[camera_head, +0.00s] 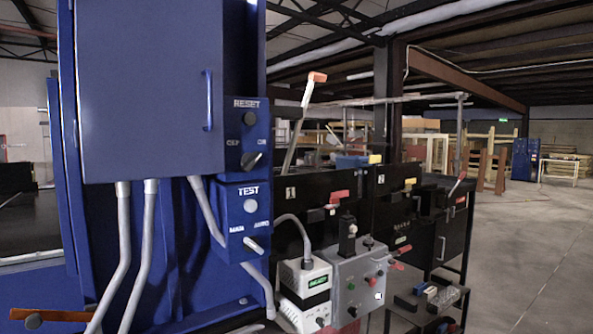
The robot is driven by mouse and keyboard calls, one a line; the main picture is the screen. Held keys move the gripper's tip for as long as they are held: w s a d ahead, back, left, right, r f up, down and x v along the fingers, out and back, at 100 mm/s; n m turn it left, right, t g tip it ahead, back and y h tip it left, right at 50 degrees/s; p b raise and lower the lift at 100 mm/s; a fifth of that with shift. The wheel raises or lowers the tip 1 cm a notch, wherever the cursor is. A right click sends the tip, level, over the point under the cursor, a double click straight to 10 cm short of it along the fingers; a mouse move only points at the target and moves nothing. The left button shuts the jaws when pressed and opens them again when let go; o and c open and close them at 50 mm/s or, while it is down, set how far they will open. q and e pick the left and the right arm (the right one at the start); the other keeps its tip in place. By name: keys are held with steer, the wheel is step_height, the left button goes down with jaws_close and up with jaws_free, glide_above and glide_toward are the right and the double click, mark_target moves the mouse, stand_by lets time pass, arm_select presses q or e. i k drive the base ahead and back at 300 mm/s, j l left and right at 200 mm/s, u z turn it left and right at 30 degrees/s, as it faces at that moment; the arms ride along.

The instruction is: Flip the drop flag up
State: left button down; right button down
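No part clearly marked as the drop flag shows, and I cannot tell for sure which part it is. A flat orange-brown bar (52,315) with a dark round knob lies level at the bottom left, in front of the blue machine. A pale lever (296,128) with an orange tip (317,77) stands up, tilted right, behind the blue cabinet's right side. Neither of my grippers is in view.
The blue cabinet (150,90) fills the left, with a RESET switch box (247,140) and TEST switch box (246,220). Grey conduits run below. A grey control box (357,285) and white-green box (304,285) stand at lower middle. Open floor (530,260) lies right.

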mark_target(313, 77)
steer(key=i+l+u, duration=0.1)
steer(key=i+l, duration=0.2)
steer(key=l, duration=0.15)
steer(key=i+l+u, duration=0.1)
steer(key=i+l, duration=0.2)
steer(key=l, duration=0.15)
steer(key=i+l+u, duration=0.1)
steer(key=i+l, duration=0.15)
steer(key=l, duration=0.2)
steer(key=i+l+u, duration=0.1)
steer(key=i+l, duration=0.15)
steer(key=l, duration=0.25)
steer(key=i+l, duration=0.25)
steer(key=l, duration=0.25)
steer(key=i+l+u, duration=0.15)
steer(key=l, duration=0.4)
steer(key=i+l+u, duration=0.1)
steer(key=i+l, duration=0.2)
steer(key=l, duration=0.25)
steer(key=i+l+u, duration=0.1)
steer(key=l, duration=0.45)
steer(key=i, duration=0.1)
